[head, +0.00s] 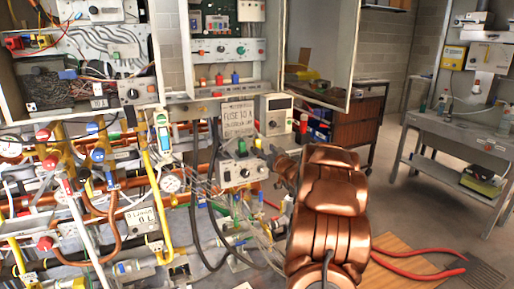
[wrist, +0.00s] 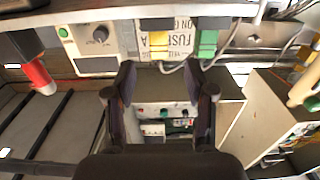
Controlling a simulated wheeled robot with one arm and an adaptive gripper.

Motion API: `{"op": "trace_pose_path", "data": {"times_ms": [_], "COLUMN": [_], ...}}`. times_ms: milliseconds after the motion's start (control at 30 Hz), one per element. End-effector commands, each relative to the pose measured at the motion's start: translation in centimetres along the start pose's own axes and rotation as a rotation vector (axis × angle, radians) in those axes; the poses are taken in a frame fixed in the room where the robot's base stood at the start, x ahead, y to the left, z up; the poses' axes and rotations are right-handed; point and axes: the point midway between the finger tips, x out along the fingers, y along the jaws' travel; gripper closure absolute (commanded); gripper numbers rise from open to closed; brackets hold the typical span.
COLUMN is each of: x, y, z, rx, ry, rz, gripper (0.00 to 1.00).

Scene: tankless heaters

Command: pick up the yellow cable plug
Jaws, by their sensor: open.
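In the wrist view, a small yellow block that may be the yellow cable plug (wrist: 158,45) sits at the front of a panel, against the FUSE sign. A green block (wrist: 207,43) sits to its right. In the head view, a small yellow piece (head: 258,143) shows beside a green one on a grey control box; I cannot tell for sure that it is the same plug. My gripper (wrist: 160,80) is open, its two dark fingers apart with nothing between them, below the yellow block in the wrist view. In the head view, my gripper (head: 282,160) is right of the control box, partly hidden by my copper-coloured arm.
The grey control box (head: 242,171) and FUSE sign (head: 238,115) stand amid dense pipes and loose cables. An open cabinet door (head: 322,50) hangs above. A metal bench (head: 460,131) stands at the right, with free floor before it. Red hoses (head: 420,272) lie on the floor.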

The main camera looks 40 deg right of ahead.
Motion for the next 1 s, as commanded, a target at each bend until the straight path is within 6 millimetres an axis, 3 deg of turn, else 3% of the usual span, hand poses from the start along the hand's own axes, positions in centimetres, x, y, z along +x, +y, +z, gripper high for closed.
{"op": "trace_pose_path", "data": {"times_ms": [467,1000], "x": [2.9,7.5], "y": [0.0,0.1], "z": [0.1,0.3], "rx": [0.001,0.002], "ry": [-0.004,-0.003], "rz": [0.001,0.0], "gripper": [0.46,0.46]}}
